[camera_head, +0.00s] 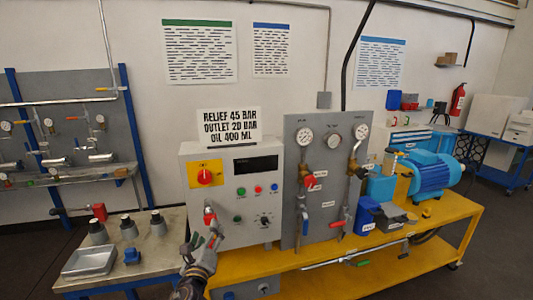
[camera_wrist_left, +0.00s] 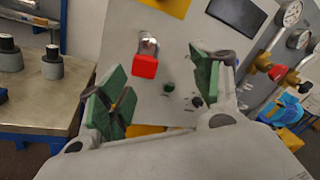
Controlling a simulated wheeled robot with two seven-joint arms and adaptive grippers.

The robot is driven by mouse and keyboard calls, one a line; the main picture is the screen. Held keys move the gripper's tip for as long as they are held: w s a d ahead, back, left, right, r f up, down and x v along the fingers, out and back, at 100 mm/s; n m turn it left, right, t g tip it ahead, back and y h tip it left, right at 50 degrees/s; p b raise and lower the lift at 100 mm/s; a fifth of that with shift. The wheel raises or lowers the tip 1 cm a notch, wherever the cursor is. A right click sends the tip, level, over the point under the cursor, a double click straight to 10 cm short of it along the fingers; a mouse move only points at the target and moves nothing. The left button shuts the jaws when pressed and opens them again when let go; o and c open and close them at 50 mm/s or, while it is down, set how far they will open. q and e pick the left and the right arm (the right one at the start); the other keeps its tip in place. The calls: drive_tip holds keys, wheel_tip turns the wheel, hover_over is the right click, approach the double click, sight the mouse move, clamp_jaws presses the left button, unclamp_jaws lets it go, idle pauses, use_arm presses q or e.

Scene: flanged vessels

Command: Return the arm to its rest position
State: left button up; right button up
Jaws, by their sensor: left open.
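My left gripper (camera_head: 203,243) is in front of the lower left of the grey control box (camera_head: 262,208). It is open, and its two green-padded fingers (camera_wrist_left: 160,88) stand wide apart with nothing between them. A red padlock (camera_wrist_left: 145,67) with a silver shackle shows beyond the fingers, against the box front below the yellow switch plate. It also shows in the head view (camera_head: 209,216), just above the gripper. I cannot tell what its shackle goes through. My right gripper is not in view.
A yellow bench (camera_head: 330,281) carries the control box, a gauge panel (camera_head: 308,240) with red and blue valve handles, and a blue motor (camera_head: 430,173). At left, a side table (camera_head: 170,262) holds a metal tray (camera_head: 89,261) and several grey flanged vessels (camera_head: 130,231).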

use_arm(q)
drive_tip(key=w+a+f+n+g+h, duration=0.1)
drive_tip(key=a+f+n+g, duration=0.1)
drive_tip(key=f+n, duration=0.8)
drive_tip(key=w+a+f+n+g+h, duration=0.1)
drive_tip(key=a+f+n+g, duration=0.2)
drive_tip(key=f, duration=1.3)
drive_tip(key=s+a+f+n+g, duration=0.1)
drive_tip(key=s+a+f+n, duration=0.15)
drive_tip(key=f, duration=0.55)
drive_tip(key=s+a+f+n+g+y, duration=0.1)
drive_tip(key=s+a+f+n+g, duration=0.2)
drive_tip(key=f, duration=0.4)
drive_tip(key=s+a+f+n, duration=0.1)
drive_tip(key=s+f+n, duration=0.1)
drive_tip(key=s+f, duration=0.45)
drive_tip(key=s+a+f+n+g, duration=0.3)
drive_tip(key=s+f+n+g, duration=0.15)
drive_tip(key=s+f, duration=1.65)
drive_tip(key=s+d+f+g, duration=0.2)
drive_tip(key=s+d, duration=0.1)
drive_tip(key=s, duration=0.9)
drive_tip(key=s+d+f+g, duration=0.2)
drive_tip(key=s+d, duration=0.2)
drive_tip(key=s, duration=0.9)
drive_tip(key=shift+f, duration=0.2)
